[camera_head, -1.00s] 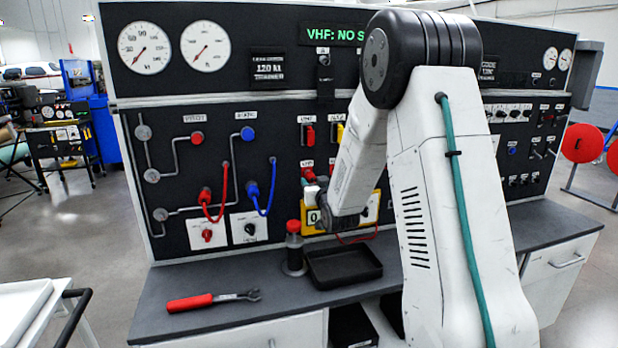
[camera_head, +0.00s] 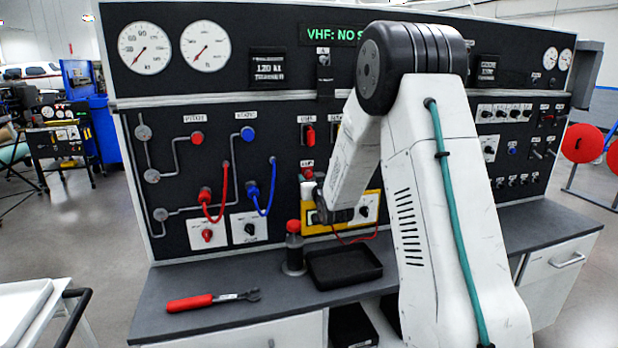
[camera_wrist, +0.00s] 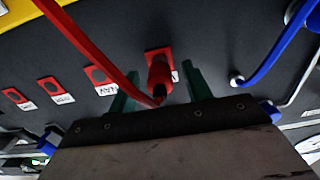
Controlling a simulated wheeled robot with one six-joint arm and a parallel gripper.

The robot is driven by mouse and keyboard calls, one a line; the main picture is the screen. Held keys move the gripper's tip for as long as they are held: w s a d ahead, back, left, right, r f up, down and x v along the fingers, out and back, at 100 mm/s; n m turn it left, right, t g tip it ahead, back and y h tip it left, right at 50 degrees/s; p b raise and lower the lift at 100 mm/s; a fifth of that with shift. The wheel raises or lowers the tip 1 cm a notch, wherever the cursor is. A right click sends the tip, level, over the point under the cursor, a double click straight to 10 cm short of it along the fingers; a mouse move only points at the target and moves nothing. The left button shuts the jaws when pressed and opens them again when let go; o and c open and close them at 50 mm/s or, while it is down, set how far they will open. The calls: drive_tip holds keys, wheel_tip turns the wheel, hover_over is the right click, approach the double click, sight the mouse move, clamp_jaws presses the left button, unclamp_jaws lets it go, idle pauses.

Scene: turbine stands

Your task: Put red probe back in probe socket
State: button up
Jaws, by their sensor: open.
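The red probe (camera_wrist: 160,75) stands against a red square socket plate (camera_wrist: 152,53) on the dark panel in the wrist view. Its black rear end faces me, and a red lead (camera_wrist: 88,48) runs from it to the upper left. My gripper (camera_wrist: 160,68) is open, with one dark green finger on each side of the probe and a gap visible at both sides. How deep the probe sits in the socket cannot be told. In the head view my gripper (camera_head: 311,194) is at the panel beside the yellow meter (camera_head: 368,208), partly hidden by my arm.
More red socket plates (camera_wrist: 58,90) lie in a row to the left in the wrist view. A blue hose (camera_wrist: 275,55) is at the right. Below the panel, a black tray (camera_head: 345,280), a red-capped bottle (camera_head: 293,250) and a red-handled wrench (camera_head: 212,300) rest on the bench.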

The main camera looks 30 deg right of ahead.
clamp_jaws()
drive_tip(key=shift+s+a, duration=0.15)
drive_tip(key=shift+s, duration=0.45)
drive_tip(key=v, duration=0.3)
idle(0.5)
